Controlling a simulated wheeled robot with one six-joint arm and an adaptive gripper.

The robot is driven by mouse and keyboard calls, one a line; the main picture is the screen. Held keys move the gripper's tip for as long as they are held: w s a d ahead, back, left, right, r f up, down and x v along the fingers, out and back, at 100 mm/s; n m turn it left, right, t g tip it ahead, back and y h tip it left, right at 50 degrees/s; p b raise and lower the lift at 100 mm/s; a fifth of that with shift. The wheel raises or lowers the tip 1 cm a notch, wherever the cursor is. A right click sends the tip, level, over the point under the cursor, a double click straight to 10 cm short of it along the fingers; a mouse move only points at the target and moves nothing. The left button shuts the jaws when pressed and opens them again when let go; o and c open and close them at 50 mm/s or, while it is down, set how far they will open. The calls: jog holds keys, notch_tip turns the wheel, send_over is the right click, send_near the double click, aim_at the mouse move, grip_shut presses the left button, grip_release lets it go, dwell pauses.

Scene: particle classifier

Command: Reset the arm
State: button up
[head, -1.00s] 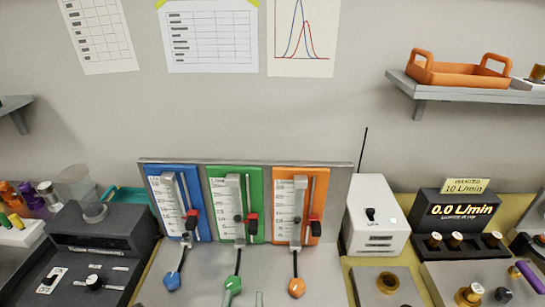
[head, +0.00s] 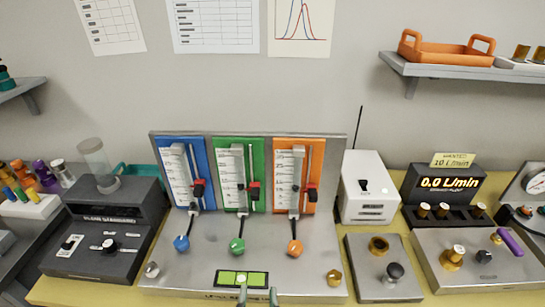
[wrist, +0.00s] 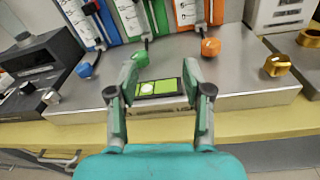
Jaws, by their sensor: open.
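My gripper (wrist: 160,100) is open and empty in the wrist view, its two fingers apart in front of the metal panel's front edge. The fingertips frame a small green-lit display (wrist: 158,88) on the panel. In the head view only the tips of my gripper (head: 258,296) show at the bottom edge, just below the display (head: 242,278). The metal panel (head: 200,262) carries blue, green and orange slider units with a blue knob (head: 181,243), a green knob (head: 237,246) and an orange knob (head: 295,248) below them. The rest of my arm is hidden.
A dark machine (head: 100,240) with a clear cup stands at left. A white box (head: 368,188) with an antenna and a flow readout (head: 447,184) reading 0.0 L/min stand at right. An orange tray (head: 445,52) sits on a wall shelf. The floor in front is clear.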

jog(key=s+d+f+m+g+y, duration=0.2)
jog(key=s+d+f+m+g, duration=0.1)
jog(key=s+d+f+m, duration=1)
jog(key=s+d+r+m+h, duration=0.1)
jog(key=s+d+r+m, duration=0.2)
jog(key=s+m, duration=0.4)
jog(key=s+d+r+m+h, duration=0.1)
jog(key=s+d+r+m, duration=0.2)
jog(key=m, duration=1.1)
jog(key=shift+s+d+t, duration=0.3)
jog(key=shift+s+d, duration=0.9)
jog(key=shift+s, duration=1.3)
